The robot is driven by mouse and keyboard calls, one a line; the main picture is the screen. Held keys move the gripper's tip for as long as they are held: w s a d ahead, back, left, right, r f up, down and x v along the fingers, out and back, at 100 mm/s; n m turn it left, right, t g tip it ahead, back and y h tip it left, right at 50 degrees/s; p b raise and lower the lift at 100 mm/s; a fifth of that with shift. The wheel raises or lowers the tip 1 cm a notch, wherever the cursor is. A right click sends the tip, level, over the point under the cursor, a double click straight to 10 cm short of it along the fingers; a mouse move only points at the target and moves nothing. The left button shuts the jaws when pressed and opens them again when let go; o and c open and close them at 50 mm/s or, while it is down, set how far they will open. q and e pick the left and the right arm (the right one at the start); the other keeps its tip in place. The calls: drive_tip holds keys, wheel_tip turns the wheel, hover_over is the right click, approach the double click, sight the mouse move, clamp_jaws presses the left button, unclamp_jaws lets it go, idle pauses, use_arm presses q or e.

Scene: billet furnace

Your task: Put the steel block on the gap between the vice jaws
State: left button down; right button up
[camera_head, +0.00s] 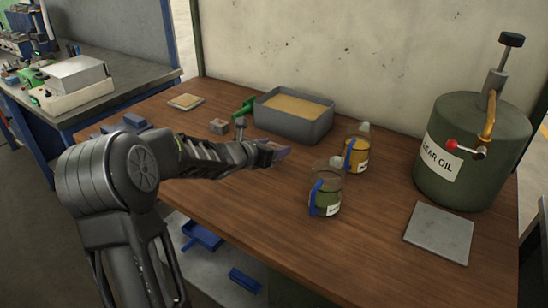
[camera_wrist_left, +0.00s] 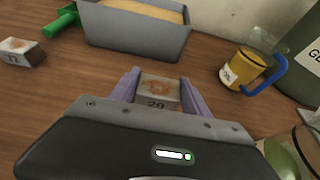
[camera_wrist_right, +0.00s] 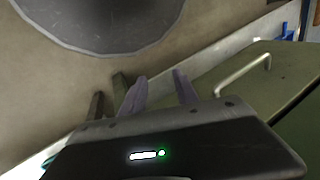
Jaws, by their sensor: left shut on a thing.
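The steel block (camera_wrist_left: 158,90) is a small grey block with a rusty mark on top and the number 20 on its side. My left gripper (camera_head: 274,152) is shut on it; it also shows in the left wrist view (camera_wrist_left: 160,92), one purple finger on each side of the block. The gripper is in front of the grey bin, over the wooden table. A blue piece (camera_head: 136,121) at the table's left end may be part of the vice; my arm hides much there, and no jaw gap shows clearly. My right gripper (camera_wrist_right: 159,92) is open and empty, outside the head view.
A second numbered block (camera_wrist_left: 22,52) lies left of the gripper. A grey bin (camera_head: 290,127) holds tan material. Two jugs, one yellow (camera_head: 356,155) and one green (camera_head: 326,200), stand to the right. A gear oil drum (camera_head: 470,150) and a grey plate (camera_head: 439,234) occupy the right end.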

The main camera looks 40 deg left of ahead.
use_arm(q)
drive_tip(key=shift+f, duration=1.55)
drive_tip(key=shift+b, duration=0.3)
drive_tip(key=shift+f, duration=0.15)
drive_tip(key=c, duration=0.5)
unclamp_jaws()
drive_tip(key=shift+s, duration=0.1)
drive_tip(key=v, duration=1.2)
drive_tip(key=shift+o, duration=0.3)
